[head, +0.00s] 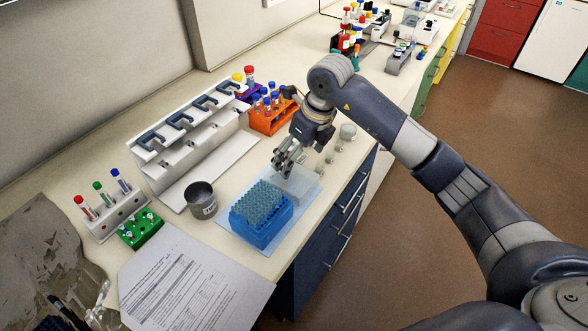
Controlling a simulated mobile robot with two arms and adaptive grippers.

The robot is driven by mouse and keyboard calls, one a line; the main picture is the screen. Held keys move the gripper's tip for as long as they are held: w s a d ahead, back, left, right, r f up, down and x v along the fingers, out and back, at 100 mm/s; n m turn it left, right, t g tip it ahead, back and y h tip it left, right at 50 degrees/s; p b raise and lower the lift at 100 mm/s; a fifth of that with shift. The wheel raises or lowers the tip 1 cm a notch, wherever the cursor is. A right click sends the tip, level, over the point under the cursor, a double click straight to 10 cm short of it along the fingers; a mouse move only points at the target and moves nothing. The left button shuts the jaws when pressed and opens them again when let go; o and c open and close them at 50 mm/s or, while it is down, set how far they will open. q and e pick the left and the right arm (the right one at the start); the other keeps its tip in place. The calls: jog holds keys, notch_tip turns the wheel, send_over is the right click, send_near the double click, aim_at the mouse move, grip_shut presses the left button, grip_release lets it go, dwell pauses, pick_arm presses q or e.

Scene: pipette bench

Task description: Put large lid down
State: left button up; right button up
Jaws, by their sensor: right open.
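A translucent, pale box-shaped lid (300,184), which I take to be the large lid, rests on a light blue mat (232,238) on the bench. It sits just behind and to the right of a blue pipette tip rack (266,229) full of grey-blue tips, and does not cover it. My right gripper (283,168) is open, pointing down at the lid's back left edge. I cannot tell whether its fingers touch the lid. My left gripper is not in view.
A grey cup (201,201) stands left of the mat, before a white pipette stand (208,150). An orange tube rack (271,122) is behind. Small clear containers (347,132) stand near the bench's right edge. A printed sheet (185,283) lies in front.

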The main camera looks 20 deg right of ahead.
jog(key=v, duration=0.5)
jog(key=shift+r+b, duration=0.1)
jog(key=shift+b, duration=0.25)
